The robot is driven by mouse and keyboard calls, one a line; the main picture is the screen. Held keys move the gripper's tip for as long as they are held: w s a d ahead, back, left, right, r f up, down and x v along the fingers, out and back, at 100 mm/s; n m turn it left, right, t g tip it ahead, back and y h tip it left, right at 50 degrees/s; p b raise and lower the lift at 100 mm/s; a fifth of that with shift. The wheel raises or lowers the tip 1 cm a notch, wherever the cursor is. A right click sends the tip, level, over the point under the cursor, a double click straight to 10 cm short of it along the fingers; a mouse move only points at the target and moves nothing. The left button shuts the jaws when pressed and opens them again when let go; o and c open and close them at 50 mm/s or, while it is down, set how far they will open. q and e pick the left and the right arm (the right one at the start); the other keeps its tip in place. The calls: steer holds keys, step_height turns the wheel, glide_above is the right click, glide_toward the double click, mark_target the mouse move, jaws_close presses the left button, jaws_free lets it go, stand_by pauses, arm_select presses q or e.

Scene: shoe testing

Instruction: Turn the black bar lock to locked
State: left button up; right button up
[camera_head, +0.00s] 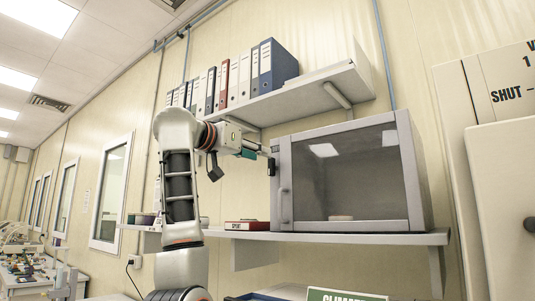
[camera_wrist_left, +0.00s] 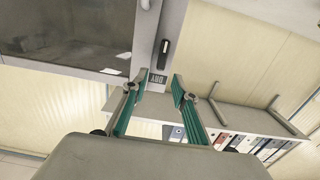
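The black bar lock (camera_head: 272,166) is a small dark bar on the left front edge of the grey, glass-doored cabinet (camera_head: 407,172). It stands about upright in the head view. In the left wrist view the bar lock (camera_wrist_left: 164,50) shows on the pale frame, beyond a small dark label (camera_wrist_left: 157,78). My left gripper (camera_head: 258,151) is close to the lock in the head view. In the left wrist view its two green-and-grey fingers (camera_wrist_left: 159,86) are apart, with nothing between them, short of the lock. No contact is visible. My right gripper is not in view.
The cabinet has a vertical grey handle (camera_head: 285,205) below the lock and stands on a wall shelf (camera_head: 390,239). Binders (camera_head: 245,78) fill an upper shelf just above my arm. A red box (camera_head: 246,225) lies left of the cabinet.

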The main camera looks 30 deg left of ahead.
mark_target(273, 167)
arm_select(q)
steer(key=w+p, duration=0.1)
steer(key=w, duration=0.3)
steer(key=shift+w+d+f, duration=0.1)
steer(key=shift+w+d, duration=0.05)
steer(key=shift+w, duration=0.1)
jaws_close()
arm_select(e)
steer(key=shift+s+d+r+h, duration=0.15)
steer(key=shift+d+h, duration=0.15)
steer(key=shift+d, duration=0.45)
